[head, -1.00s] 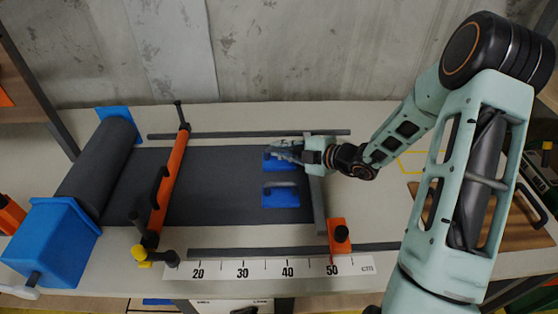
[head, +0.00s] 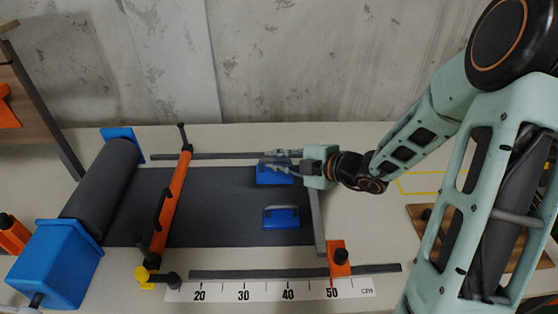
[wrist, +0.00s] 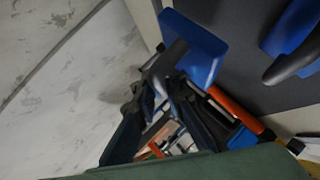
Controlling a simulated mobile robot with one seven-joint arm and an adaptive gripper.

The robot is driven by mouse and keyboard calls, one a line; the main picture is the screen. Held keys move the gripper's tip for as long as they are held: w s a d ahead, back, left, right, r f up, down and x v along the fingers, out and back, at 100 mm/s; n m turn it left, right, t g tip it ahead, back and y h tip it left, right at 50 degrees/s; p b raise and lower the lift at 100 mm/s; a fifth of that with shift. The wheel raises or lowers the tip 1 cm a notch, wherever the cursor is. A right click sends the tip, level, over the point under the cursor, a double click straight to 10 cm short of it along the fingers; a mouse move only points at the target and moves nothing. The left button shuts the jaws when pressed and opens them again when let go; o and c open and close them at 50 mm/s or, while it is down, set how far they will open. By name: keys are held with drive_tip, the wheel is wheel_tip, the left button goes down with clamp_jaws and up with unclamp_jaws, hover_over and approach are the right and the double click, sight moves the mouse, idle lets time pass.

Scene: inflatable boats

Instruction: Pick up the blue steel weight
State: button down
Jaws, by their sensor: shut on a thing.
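Two blue steel weights with grey bar handles are at the right end of the dark fabric sheet (head: 215,205). My gripper (head: 272,161) is shut on the handle of the farther blue weight (head: 275,176), reaching in from the right. In the wrist view, this held weight (wrist: 207,55) shows as a blue plate, its grey handle between my fingers (wrist: 163,85). I cannot tell for sure whether its base is clear of the sheet. The nearer blue weight (head: 288,222) lies flat on the sheet, apart from my gripper; it also shows in the wrist view (wrist: 285,35).
An orange crossbar (head: 170,200) spans the sheet at left, beside a dark roll (head: 103,180) in blue end holders. Grey rails run along both sides. An orange stop (head: 339,259) stands by the centimetre scale (head: 270,291). A wooden board (head: 435,225) lies at right.

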drive_tip(key=s+a+r+b, duration=0.2)
drive_tip(key=s+r, duration=0.2)
drive_tip(key=s, duration=0.4)
drive_tip(key=shift+a, duration=0.35)
